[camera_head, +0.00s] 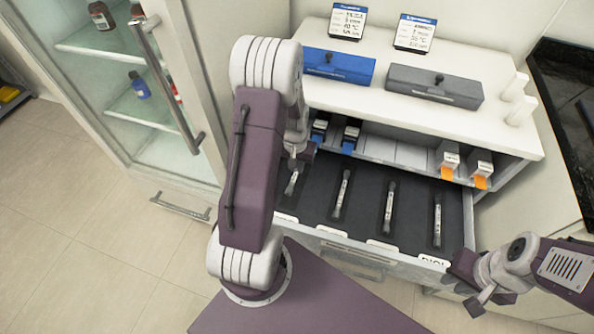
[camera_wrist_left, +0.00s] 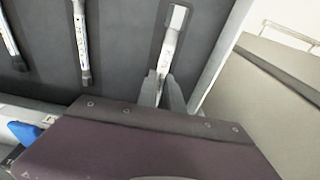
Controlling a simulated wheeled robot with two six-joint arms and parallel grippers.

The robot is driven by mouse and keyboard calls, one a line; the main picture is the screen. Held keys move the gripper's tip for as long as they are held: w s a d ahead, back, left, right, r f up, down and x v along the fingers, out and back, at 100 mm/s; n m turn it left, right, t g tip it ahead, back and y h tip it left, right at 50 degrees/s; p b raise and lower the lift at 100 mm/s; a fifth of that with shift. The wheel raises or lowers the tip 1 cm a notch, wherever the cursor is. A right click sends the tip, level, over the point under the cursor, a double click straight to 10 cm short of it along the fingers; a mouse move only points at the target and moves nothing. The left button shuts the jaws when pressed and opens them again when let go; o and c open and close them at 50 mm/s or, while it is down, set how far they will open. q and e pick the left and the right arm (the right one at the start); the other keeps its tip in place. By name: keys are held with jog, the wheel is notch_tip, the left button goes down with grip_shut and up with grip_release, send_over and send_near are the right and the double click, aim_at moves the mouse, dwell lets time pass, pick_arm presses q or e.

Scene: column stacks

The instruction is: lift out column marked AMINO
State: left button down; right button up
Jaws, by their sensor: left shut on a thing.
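An open dark drawer (camera_head: 365,211) holds slim grey-white columns in separate slots. My left gripper (camera_head: 297,160) is at the leftmost column (camera_head: 292,183), partly hidden behind my own arm. In the left wrist view its fingers (camera_wrist_left: 162,92) are shut on the end of that column (camera_wrist_left: 172,40), which is still at its slot. The second column (camera_head: 342,192), third column (camera_head: 389,206) and fourth column (camera_head: 437,218) lie in their slots. The AMINO marking is not readable. My right gripper (camera_head: 474,288) is beside the drawer's front right corner, away from the columns; its opening is unclear.
Above the drawer, a shelf holds blue-ended boxes (camera_head: 350,138) and orange-ended boxes (camera_head: 481,168). On top stand a blue case (camera_head: 338,66), a grey case (camera_head: 434,86) and two display cards (camera_head: 414,33). A glass-door cabinet (camera_head: 115,70) stands left. The tiled floor (camera_head: 70,240) is clear.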

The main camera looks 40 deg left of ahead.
pick_arm(q)
jog(key=w+d, duration=0.3)
jog(key=d, duration=0.6)
jog(key=w+d+p, duration=0.1)
jog(key=w+d, duration=0.2)
jog(key=d, duration=0.6)
jog(key=shift+d, duration=0.4)
